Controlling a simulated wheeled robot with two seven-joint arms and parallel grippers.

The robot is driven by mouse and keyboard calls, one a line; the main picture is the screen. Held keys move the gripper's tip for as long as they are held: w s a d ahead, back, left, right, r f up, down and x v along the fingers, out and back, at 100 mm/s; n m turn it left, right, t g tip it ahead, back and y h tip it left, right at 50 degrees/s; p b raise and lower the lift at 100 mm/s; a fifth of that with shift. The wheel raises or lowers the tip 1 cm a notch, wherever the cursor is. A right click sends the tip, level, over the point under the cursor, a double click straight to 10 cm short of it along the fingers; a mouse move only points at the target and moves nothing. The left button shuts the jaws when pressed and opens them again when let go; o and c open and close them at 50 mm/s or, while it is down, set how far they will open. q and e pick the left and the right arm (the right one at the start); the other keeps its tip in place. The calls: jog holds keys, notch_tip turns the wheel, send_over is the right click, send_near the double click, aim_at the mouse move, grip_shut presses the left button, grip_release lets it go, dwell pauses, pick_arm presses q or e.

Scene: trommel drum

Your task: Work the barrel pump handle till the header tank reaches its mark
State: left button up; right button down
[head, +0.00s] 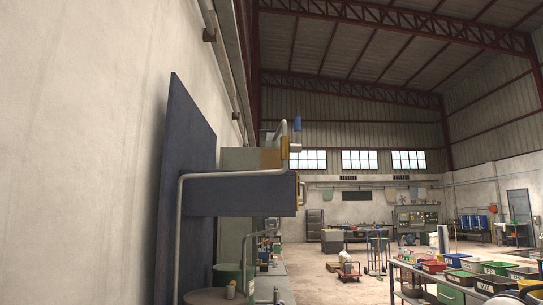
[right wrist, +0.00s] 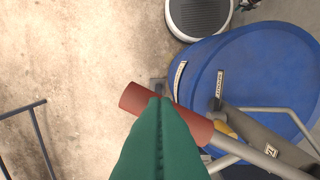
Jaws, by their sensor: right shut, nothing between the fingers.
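In the right wrist view a pump handle with a red grip (right wrist: 135,98) on a grey bar (right wrist: 262,161) runs across the picture above a blue barrel (right wrist: 245,75). My right gripper (right wrist: 160,100), green, is shut and empty; its tip overlaps the red grip in the picture. I cannot tell whether they touch. The bar's far end leaves the picture at lower right. My left gripper is in neither view. In the head view a dark blue box-like body (head: 240,195) juts from a dark panel (head: 185,180); I cannot tell if this is the header tank. No level mark is readable.
A grey pipe (head: 180,235) bends around the dark body. Drum tops (head: 215,297) stand below it. A bench with coloured bins (head: 470,275) is at the right. In the right wrist view a round black-topped container (right wrist: 198,15) stands beside the barrel; floor at left is mostly clear.

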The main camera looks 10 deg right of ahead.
notch_tip(320, 180, up, 12)
jog(key=p, duration=0.8)
jog(key=shift+r, duration=0.1)
dwell(0.6)
